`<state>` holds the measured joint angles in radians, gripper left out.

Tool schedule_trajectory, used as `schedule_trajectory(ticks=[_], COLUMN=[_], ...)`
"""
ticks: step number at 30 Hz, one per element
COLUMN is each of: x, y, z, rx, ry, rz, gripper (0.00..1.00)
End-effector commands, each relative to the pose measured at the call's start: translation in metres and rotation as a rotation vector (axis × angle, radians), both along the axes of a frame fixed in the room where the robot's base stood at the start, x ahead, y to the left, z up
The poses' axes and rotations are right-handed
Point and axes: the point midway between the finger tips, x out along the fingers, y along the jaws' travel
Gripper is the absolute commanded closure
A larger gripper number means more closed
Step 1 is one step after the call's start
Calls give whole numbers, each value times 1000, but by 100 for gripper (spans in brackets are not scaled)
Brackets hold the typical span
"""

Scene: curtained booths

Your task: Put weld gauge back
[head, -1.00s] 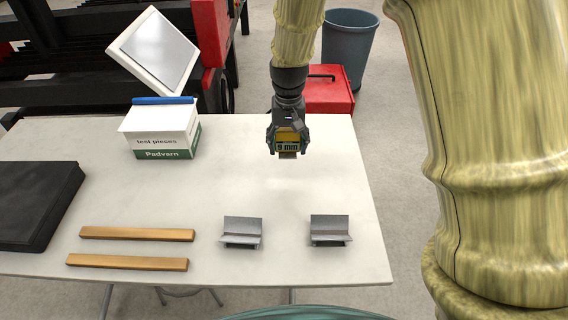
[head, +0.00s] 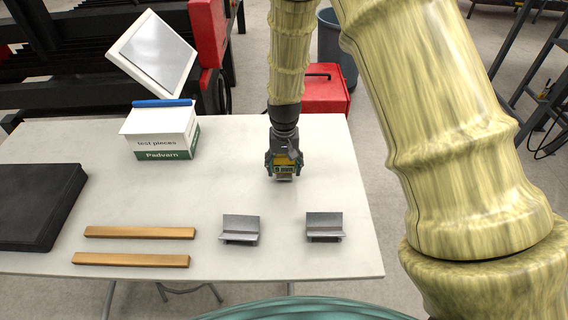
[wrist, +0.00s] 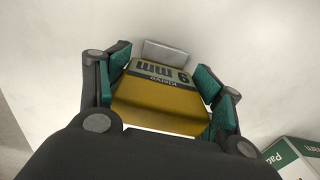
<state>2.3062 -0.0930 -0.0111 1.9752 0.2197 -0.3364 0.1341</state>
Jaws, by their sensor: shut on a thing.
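My gripper (head: 284,172) is shut on the weld gauge, with its green-padded fingers on either side of it. The weld gauge (wrist: 155,97) has a yellow body marked "9 mm" and a grey metal end. The gauge also shows small between the fingertips in the head view (head: 285,164). It is over the right half of the white table (head: 200,195), behind the two grey metal angle pieces. Whether it touches the table is hard to tell.
Two grey angle pieces (head: 240,229) (head: 324,227) stand near the front edge. Two wooden strips (head: 140,232) (head: 131,260) lie at left front, beside a black mat (head: 38,205). A "test pieces" box (head: 160,133) with a blue bar (head: 162,102) stands at the back. A red toolbox (head: 325,90) is behind the table.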

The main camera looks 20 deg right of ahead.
Motion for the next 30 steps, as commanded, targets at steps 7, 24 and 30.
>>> schedule_trajectory(ticks=[7, 24, 30], x=[0, 0, 1], y=[0, 0, 0], z=[-1, -2, 4], rx=[0, 0, 0], ry=[-1, 0, -1], rz=[0, 0, 0], gripper=[67, 11, 11])
